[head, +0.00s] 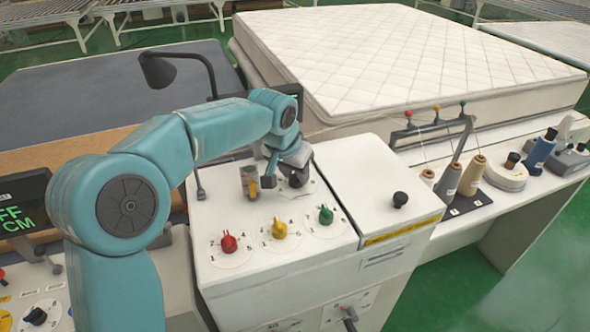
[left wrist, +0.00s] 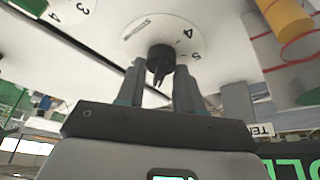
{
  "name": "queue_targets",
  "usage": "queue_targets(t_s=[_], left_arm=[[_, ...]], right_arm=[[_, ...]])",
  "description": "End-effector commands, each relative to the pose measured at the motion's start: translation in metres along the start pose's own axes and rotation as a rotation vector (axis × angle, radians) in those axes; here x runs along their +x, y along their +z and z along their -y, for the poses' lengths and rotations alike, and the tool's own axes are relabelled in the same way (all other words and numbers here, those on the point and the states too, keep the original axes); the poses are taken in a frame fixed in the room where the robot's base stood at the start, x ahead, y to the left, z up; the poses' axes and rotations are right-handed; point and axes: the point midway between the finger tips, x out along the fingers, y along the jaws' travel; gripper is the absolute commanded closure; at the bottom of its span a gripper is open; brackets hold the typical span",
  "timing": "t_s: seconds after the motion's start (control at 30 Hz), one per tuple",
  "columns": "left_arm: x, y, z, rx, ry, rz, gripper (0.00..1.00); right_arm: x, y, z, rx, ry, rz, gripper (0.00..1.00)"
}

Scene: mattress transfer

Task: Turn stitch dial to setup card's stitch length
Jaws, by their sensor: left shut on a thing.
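The black stitch dial (left wrist: 160,56) sits on a white round scale with numbers, including a 4, in the left wrist view. My left gripper (left wrist: 160,78) has one finger on each side of this dial and is shut on it. In the head view my left gripper (head: 296,177) reaches down to the back of the white machine top (head: 275,255) and hides most of the dial. I cannot read which number the dial points to. I cannot make out a setup card for certain. My right gripper does not show.
Red (head: 229,243), yellow (head: 279,229) and green (head: 326,214) knobs stand in front of my left gripper. A clear holder with a yellow piece (head: 249,182) stands just left of it. A black knob (head: 400,199) and thread cones (head: 472,175) are to the right. A mattress (head: 410,60) lies behind.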

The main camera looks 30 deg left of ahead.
Motion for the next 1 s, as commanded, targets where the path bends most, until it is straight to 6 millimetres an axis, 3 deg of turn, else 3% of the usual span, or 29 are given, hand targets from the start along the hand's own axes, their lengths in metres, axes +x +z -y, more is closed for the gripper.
queue_targets(t_s=[0.33,0.37,0.4,0.43,0.77,0.87,1.0], left_arm=[[-0.002,-0.002,0.001,0.001,0.0,-0.01,0.94],[-0.002,-0.002,0.001,0.001,0.0,-0.01,0.58],[-0.002,-0.002,0.001,0.001,0.0,-0.009,0.45],[-0.002,-0.002,0.001,0.001,0.0,-0.008,0.41],[-0.004,-0.001,0.0,0.001,0.0,-0.005,0.41],[-0.016,-0.002,0.0,0.002,0.0,-0.008,0.41],[-0.048,-0.002,0.0,0.002,0.0,-0.011,0.41]], right_arm=[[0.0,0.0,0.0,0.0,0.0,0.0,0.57],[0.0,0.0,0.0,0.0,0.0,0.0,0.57],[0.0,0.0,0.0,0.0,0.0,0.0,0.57],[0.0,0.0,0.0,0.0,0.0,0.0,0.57],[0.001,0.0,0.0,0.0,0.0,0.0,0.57],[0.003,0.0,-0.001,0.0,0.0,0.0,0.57],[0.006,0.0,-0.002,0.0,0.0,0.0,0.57]])
